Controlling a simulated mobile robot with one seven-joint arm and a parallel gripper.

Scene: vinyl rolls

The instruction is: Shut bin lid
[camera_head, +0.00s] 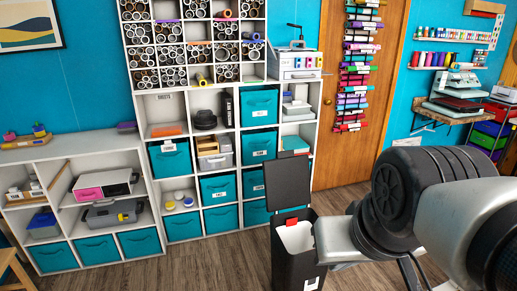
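A dark bin (284,262) stands on the wood floor right of the shelving, with a white liner inside and a small white label low on its front. Its dark lid (287,182) is open and stands upright behind the opening. A small red patch shows at the bin's rim. My arm fills the lower right and its pale link covers the bin's right side. I cannot make out my gripper or its fingers, so its place relative to the lid is hidden.
A white cube shelf (137,107) with teal bins (259,106) stands behind the bin. A low white cabinet (100,147) is at left. A wooden door (330,110) and a small press bench (452,110) are at right. The floor (190,265) left of the bin is clear.

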